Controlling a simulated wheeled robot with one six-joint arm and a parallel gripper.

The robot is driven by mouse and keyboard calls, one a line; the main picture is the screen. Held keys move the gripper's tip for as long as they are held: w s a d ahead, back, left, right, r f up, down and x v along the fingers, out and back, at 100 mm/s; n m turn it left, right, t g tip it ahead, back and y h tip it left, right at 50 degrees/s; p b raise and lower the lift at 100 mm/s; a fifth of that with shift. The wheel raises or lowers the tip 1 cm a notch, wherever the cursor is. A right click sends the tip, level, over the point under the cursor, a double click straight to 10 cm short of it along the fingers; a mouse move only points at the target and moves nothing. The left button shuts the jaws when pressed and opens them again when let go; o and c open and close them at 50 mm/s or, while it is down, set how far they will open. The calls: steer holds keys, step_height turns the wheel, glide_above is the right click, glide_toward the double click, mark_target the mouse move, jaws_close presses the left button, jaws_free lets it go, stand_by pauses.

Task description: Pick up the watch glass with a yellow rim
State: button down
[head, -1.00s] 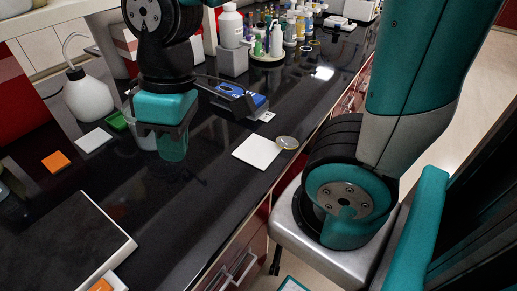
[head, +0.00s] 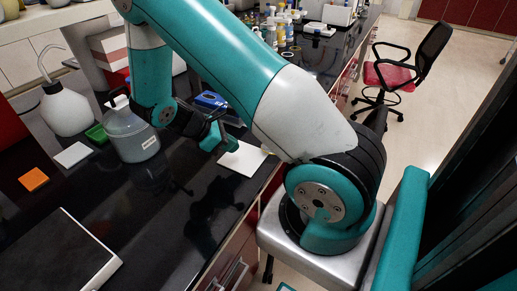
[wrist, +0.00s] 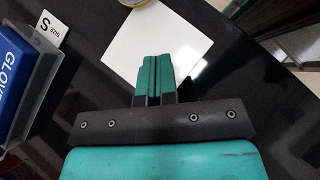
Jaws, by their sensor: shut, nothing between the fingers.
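The yellow-rimmed watch glass (wrist: 140,3) shows only as a small piece of rim at the top edge of the wrist view, by the far edge of a white square tile (wrist: 158,45). In the head view my arm hides most or all of it. My gripper (wrist: 154,58) is shut and empty, its teal fingers side by side over the near part of the tile. In the head view my gripper (head: 230,146) is low over the tile's left part (head: 240,163). The watch glass lies beyond my fingertips.
A blue glove box (wrist: 18,75) stands left of my gripper, beside a small card marked S (wrist: 47,30). A clear jug (head: 132,135), a white wash bottle (head: 67,108) and an orange square (head: 34,179) are at the left. Bottles stand at the back. The counter front is mostly bare.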

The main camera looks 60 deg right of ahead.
mark_target(259, 157)
steer(key=p+x, duration=0.1)
steer(key=x, duration=0.4)
steer(key=shift+s+d+f, duration=0.15)
steer(key=shift+s+d, duration=0.05)
steer(key=shift+s, duration=0.1)
steer(key=shift+s+d+f+p, duration=0.1)
steer(key=shift+s+d+p, duration=0.35)
steer(key=shift+s+d, duration=0.25)
steer(key=shift+s+d+p, duration=0.45)
steer(key=shift+s+d, duration=0.05)
steer(key=shift+d, duration=0.3)
